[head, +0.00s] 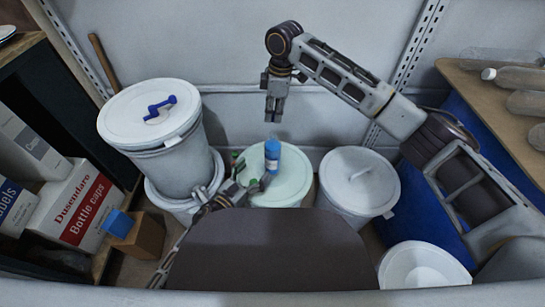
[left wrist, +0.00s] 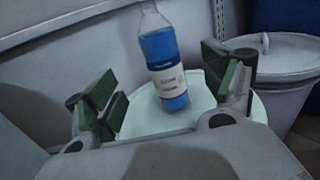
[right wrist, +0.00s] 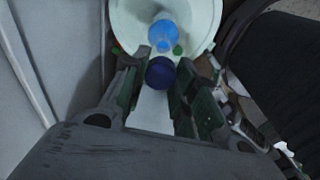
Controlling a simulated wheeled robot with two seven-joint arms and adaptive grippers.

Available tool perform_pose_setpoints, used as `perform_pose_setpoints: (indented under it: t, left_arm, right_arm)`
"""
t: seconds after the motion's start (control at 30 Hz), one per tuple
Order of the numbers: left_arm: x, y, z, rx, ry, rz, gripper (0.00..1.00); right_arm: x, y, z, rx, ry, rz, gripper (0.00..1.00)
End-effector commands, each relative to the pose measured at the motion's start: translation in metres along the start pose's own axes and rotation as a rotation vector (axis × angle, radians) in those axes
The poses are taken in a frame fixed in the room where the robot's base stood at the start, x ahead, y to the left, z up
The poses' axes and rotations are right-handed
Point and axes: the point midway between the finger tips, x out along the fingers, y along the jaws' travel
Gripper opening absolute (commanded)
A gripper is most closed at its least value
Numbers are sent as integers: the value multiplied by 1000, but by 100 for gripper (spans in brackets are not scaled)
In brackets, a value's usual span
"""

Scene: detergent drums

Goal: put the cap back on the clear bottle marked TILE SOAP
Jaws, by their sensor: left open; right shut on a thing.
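The clear bottle (head: 272,158) holds blue liquid and stands on the pale green drum lid (head: 297,180). In the left wrist view the bottle (left wrist: 163,55) shows a white label, too blurred to read for certain. My left gripper (head: 252,174) is open; the bottle shows between and beyond its fingers (left wrist: 168,92), apart from them. My right gripper (head: 276,112) is above and behind the bottle, pointing down. In the right wrist view its fingers (right wrist: 160,85) are shut on a dark blue cap (right wrist: 160,72). The bottle (right wrist: 163,36) shows beyond the cap.
A white drum (head: 165,143) with a blue-handled lid stands left, and another lidded drum (head: 358,180) stands right. A white drum (head: 424,268) is at lower right. Boxes (head: 75,208) fill the left side. A shelf with clear bottles (head: 518,78) is at right.

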Motion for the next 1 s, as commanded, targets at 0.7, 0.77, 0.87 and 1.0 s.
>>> perform_pose_setpoints:
  t: [0.7,0.77,0.87,1.0]
  left_arm:
    - [12,0,0,1,-1,-1,83]
    - [16,0,0,1,-1,-1,83]
    - [24,0,0,1,-1,-1,83]
    - [36,0,0,1,-1,-1,83]
  right_arm:
    - [0,0,0,0,0,0,22]
    - [0,0,0,0,0,0,22]
    - [0,0,0,0,0,0,22]
    - [0,0,0,0,0,0,22]
